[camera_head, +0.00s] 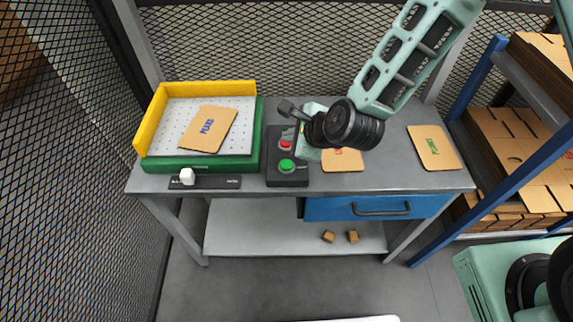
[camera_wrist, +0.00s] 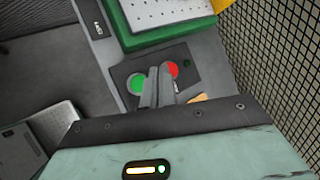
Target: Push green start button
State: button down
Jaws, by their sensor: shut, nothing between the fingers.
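The green start button (camera_head: 286,164) sits on a dark control box (camera_head: 287,180) on the workbench, nearer the front edge than the red button (camera_head: 286,146). In the wrist view the green button (camera_wrist: 136,83) is left of my fingers and the red button (camera_wrist: 171,70) is partly behind them. My gripper (camera_wrist: 157,75) is shut and empty, its fingertips over the control box between the two buttons.
A green and yellow tray (camera_head: 212,162) holding a labelled cardboard blank (camera_head: 208,129) stands left of the box. A black slider panel with a white knob (camera_head: 187,176) lies in front. Two more blanks lie right, one labelled green (camera_head: 434,147). Blue-framed shelving (camera_head: 490,85) bounds the right.

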aim_at(290, 166)
notch_tip(290, 166, down, 7)
jog(key=b, duration=0.5)
jog(key=shift+f, duration=0.15)
jog(key=shift+f, duration=0.1)
dwell(1.6)
jog(key=shift+f+b, duration=0.3)
jog(key=shift+b, duration=0.15)
